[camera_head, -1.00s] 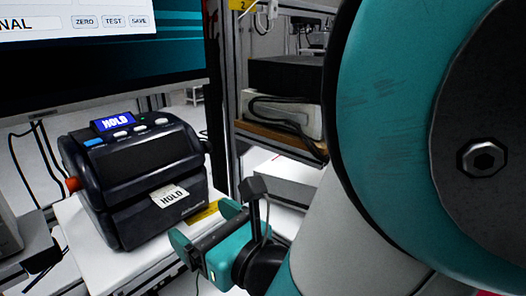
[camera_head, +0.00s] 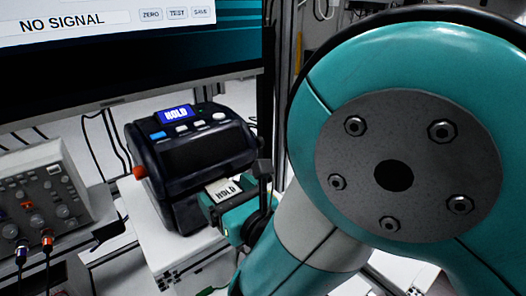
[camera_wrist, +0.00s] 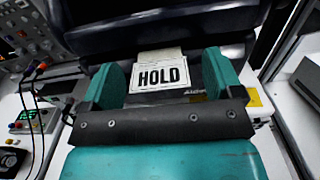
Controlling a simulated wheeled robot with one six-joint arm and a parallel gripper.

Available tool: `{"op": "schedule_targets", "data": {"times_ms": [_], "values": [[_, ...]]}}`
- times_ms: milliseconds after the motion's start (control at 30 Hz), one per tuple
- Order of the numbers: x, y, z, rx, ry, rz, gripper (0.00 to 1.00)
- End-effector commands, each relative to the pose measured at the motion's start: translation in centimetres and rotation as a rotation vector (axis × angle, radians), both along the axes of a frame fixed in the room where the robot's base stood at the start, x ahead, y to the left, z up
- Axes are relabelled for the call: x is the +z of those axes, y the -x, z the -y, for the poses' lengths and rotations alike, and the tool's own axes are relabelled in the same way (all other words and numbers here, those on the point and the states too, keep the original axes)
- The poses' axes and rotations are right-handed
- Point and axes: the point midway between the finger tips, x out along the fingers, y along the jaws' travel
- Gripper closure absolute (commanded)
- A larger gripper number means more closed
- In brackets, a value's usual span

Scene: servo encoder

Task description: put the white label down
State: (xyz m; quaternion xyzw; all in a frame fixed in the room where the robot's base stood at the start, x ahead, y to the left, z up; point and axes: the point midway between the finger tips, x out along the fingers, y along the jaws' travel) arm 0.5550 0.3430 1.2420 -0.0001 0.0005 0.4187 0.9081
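The white label (camera_head: 222,188) reads HOLD and sticks out of the front of a black label printer (camera_head: 188,150). In the wrist view the label (camera_wrist: 160,74) lies between the two teal fingers of my gripper (camera_wrist: 160,84), with a gap on each side. My gripper (camera_head: 236,208) is open at the printer's front, and no finger is seen pressing on the label. The printer's small blue screen also reads HOLD.
The printer stands on a white box (camera_head: 180,255). A grey instrument (camera_head: 45,195) with knobs and cables is at the left. A monitor (camera_head: 130,45) showing NO SIGNAL hangs above. A yellow sticker (camera_wrist: 254,98) lies right of the gripper.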

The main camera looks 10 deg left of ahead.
Motion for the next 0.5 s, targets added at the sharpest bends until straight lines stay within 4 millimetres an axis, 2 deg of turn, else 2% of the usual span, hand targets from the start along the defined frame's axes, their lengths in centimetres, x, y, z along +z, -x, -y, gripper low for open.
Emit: {"op": "schedule_targets", "data": {"times_ms": [33,200,500], "values": [[0.03,0.03,-0.05,0.001,-0.001,0.001,0.27],[0.04,0.04,-0.05,0.001,-0.001,0.001,0.66],[0.04,0.00,0.04,0.000,-0.001,0.001,0.70]]}}
